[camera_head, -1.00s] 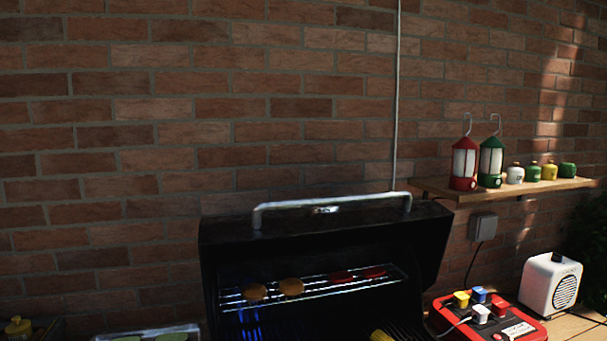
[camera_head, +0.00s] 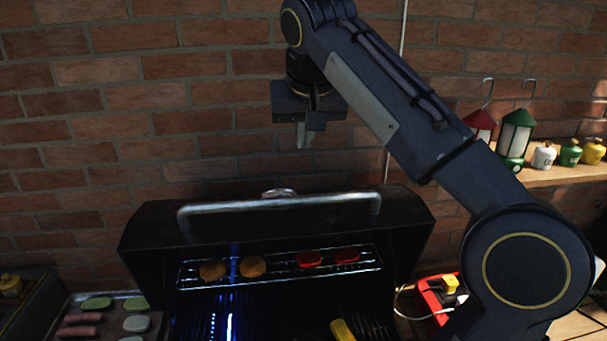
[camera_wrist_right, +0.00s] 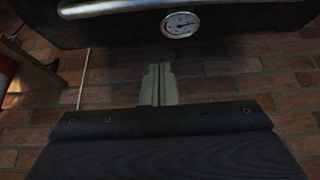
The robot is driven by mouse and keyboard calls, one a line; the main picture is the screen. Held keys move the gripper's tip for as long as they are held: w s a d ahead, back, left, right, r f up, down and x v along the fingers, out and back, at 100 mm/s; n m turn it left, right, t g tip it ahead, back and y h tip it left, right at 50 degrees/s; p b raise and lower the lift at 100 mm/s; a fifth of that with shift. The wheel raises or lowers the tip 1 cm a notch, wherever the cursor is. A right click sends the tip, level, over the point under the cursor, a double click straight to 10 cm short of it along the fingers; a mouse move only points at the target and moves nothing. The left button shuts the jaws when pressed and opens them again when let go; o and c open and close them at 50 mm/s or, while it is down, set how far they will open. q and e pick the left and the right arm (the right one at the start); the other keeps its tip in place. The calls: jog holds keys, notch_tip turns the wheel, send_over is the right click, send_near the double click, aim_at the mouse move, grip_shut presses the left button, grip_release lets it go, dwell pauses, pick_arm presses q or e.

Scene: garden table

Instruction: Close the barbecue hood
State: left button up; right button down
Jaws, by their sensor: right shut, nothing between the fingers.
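The black barbecue hood (camera_head: 150,228) stands open, tipped back toward the brick wall. Its silver bar handle (camera_head: 330,200) runs along its upper edge in the head view. In the right wrist view the hood (camera_wrist_right: 245,22), part of its handle (camera_wrist_right: 92,8) and a round dial gauge (camera_wrist_right: 180,25) show along the top. My right gripper (camera_head: 304,140) points down above and behind the hood's edge, apart from the handle. Its fingers (camera_wrist_right: 159,85) are together and empty, with brick wall beyond them. My left gripper is in no view.
On the rack inside lie orange patties (camera_head: 253,266) and red patties (camera_head: 347,256); a yellow item (camera_head: 342,330) lies lower. A food tray (camera_head: 62,332) is left of the barbecue. A shelf (camera_head: 560,178) with lanterns (camera_head: 515,135) and small canisters (camera_head: 543,155) is at right. My arm hides the space there.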

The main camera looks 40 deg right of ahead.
jog(key=f, duration=0.3)
jog(key=w+f, duration=0.1)
jog(key=f, duration=0.1)
jog(key=d+f, duration=0.1)
jog(key=f, duration=0.2)
jog(key=shift+w+f, duration=0.15)
jog(key=shift+f, duration=0.2)
jog(key=shift+s+a+f, duration=0.15)
jog(key=shift+s+f, duration=0.05)
jog(key=shift+a+f, duration=0.1)
jog(key=shift+f, duration=0.1)
jog(key=shift+s, duration=0.1)
